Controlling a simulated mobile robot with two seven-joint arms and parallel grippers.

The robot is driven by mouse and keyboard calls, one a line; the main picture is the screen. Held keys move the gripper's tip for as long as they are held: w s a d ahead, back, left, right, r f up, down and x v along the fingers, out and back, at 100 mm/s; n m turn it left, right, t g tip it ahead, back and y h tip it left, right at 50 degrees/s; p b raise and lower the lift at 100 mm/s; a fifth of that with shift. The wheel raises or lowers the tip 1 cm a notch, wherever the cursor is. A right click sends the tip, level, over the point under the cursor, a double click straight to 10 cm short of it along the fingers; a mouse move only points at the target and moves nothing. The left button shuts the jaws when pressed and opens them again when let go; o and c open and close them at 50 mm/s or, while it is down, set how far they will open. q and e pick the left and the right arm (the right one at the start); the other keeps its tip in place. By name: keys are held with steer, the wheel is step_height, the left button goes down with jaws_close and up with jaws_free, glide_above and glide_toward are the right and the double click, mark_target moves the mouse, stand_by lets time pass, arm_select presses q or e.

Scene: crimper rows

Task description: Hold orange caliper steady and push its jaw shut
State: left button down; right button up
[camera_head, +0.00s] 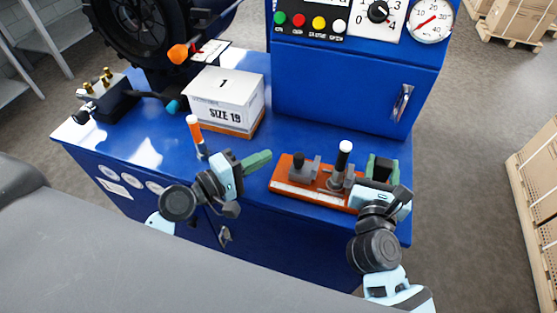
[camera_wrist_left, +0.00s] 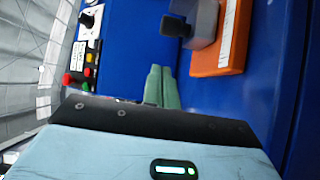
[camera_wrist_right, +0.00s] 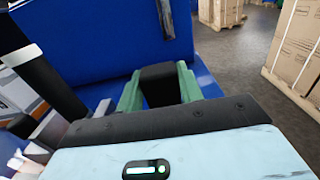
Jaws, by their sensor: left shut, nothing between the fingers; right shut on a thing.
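The orange caliper (camera_head: 308,192) lies along the front right of the blue bench, a pale scale strip on its front edge. A grey jaw block with a dark knob (camera_head: 298,166) stands near its left end; a grey jaw with a tall white-topped black post (camera_head: 341,166) stands right of it. My right gripper (camera_head: 382,167) is shut on a black block (camera_wrist_right: 158,84) at the caliper's right end. My left gripper (camera_head: 262,158) is shut and empty, its green fingertips left of the caliper, apart from it. The left wrist view shows the fingers (camera_wrist_left: 160,84) beside the grey jaw block (camera_wrist_left: 203,24).
A white SIZE 19 box (camera_head: 226,100) stands behind my left gripper. A blue cabinet (camera_head: 345,85) with gauges rises behind the caliper. Blue bench surface shows between box and caliper.

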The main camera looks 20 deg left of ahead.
mark_target(277, 181)
arm_select(q)
steer(key=shift+w+d+f, duration=0.1)
steer(key=shift+w+d, duration=0.1)
steer(key=shift+d, duration=0.85)
steer(key=shift+w+d, duration=0.2)
steer(key=shift+d, duration=0.85)
steer(key=shift+d, duration=1.9)
steer(key=a, duration=0.4)
steer(key=shift+s, duration=0.35)
steer(key=v, duration=1)
steer(key=shift+w, duration=0.1)
